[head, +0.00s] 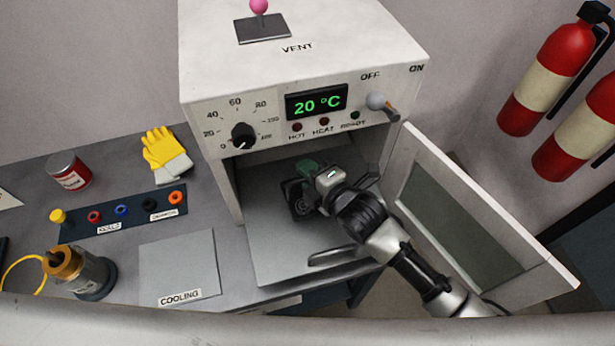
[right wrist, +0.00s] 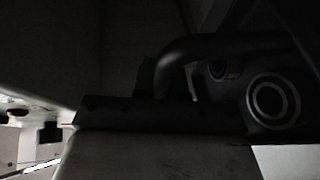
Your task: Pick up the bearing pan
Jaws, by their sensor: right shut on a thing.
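The bearing pan (head: 297,200) is a small dark pan inside the open oven, at the left of my right gripper (head: 314,184). My right gripper reaches in from the right and is shut on the pan, with the grip itself mostly hidden by the hand. In the right wrist view the dark pan (right wrist: 240,110) shows ring-shaped bearings in it and a curved handle (right wrist: 190,50) beside the jaws. That view is very dark. I cannot tell whether the pan touches the oven floor. My left gripper is not in view.
The oven (head: 300,45) reads 20 °C; its door (head: 545,262) stands open to the right of my arm. The cooling plate (head: 180,262) is bare on the bench. A seals rack (head: 140,222), yellow gloves (head: 165,150), a red can (head: 68,172) and a brass-topped pump (head: 92,275) stand left.

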